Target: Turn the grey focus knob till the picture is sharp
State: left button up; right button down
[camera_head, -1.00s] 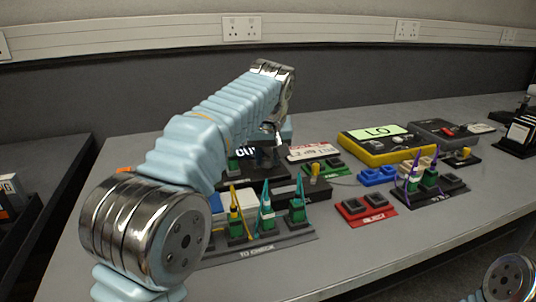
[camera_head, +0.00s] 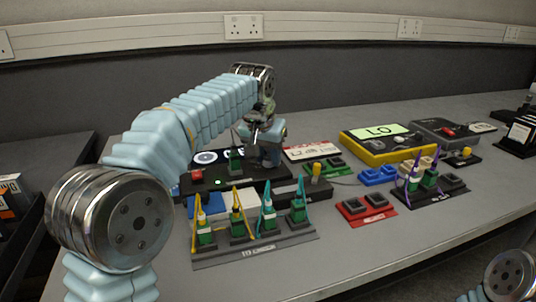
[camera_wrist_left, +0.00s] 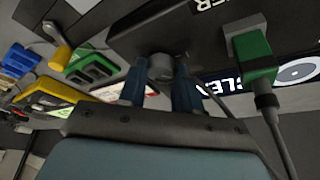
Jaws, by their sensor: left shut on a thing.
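The grey focus knob (camera_wrist_left: 162,66) sits on the edge of a black box (camera_wrist_left: 125,35) in the left wrist view. My left gripper (camera_wrist_left: 160,85) has its two blue fingertips on either side of the knob, shut on it. In the head view my left gripper (camera_head: 264,150) is at the right end of the same black box (camera_head: 190,187) and hides the knob. A dark picture panel with a white ring (camera_head: 205,157) stands behind the box; it also shows in the wrist view (camera_wrist_left: 298,73), partly cut off. How sharp it is I cannot tell. My right gripper is out of view.
A green plug with a cable (camera_wrist_left: 252,58) stands on the box close to the gripper. A rack of green plugs (camera_head: 255,250) is in front. A yellow meter (camera_head: 385,147), blue block (camera_head: 378,176) and red block (camera_head: 366,207) lie to the right.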

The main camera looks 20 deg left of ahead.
pick_arm(q)
jog(key=o, duration=1)
jog(key=shift+o, duration=0.2)
jog(key=v, duration=1.3)
jog(key=shift+s+r, duration=0.15)
jog(key=shift+r, duration=0.25)
jog(key=shift+a, duration=0.1)
